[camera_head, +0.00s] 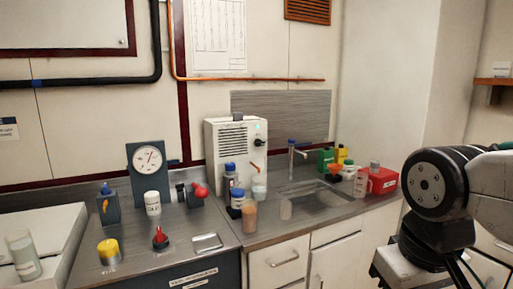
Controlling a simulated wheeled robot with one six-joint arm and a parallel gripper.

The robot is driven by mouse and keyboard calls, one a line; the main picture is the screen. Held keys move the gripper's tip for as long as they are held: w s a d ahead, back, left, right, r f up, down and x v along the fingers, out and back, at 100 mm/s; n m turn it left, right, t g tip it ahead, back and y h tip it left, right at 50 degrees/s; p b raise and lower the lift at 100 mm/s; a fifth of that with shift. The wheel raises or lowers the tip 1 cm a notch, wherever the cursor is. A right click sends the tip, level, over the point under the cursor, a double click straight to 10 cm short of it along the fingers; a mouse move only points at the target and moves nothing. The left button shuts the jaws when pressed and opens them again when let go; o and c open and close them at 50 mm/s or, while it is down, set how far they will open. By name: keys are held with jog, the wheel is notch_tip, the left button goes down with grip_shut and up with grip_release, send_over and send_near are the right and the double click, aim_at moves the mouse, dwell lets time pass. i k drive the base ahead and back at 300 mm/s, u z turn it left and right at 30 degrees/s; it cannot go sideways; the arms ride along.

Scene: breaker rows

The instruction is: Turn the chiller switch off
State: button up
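A white louvred box (236,150) stands at the back of the counter, left of the sink, and looks like the chiller. A black knob (260,142) is on the right of its front, with a small green light (258,127) above it. I cannot read a label on it or the knob's exact setting. Bottles stand in front of the box and hide its lower part. My arm is at the right edge, well apart from the box. Its gripper fingers do not show.
A dark gauge panel (143,156), a red knob (160,240) and a yellow knob (109,250) are on the left counter. Several bottles, a red box (382,181) and a tap (292,158) surround the sink (316,200). A beaker (24,256) stands far left.

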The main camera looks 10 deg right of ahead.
aim_at(258, 142)
jog(key=z, duration=0.1)
jog(key=k, duration=0.35)
jog(key=u, duration=0.6)
jog(key=i, duration=0.65)
jog(key=z, duration=0.55)
jog(key=i, duration=0.55)
jog(key=z, duration=0.55)
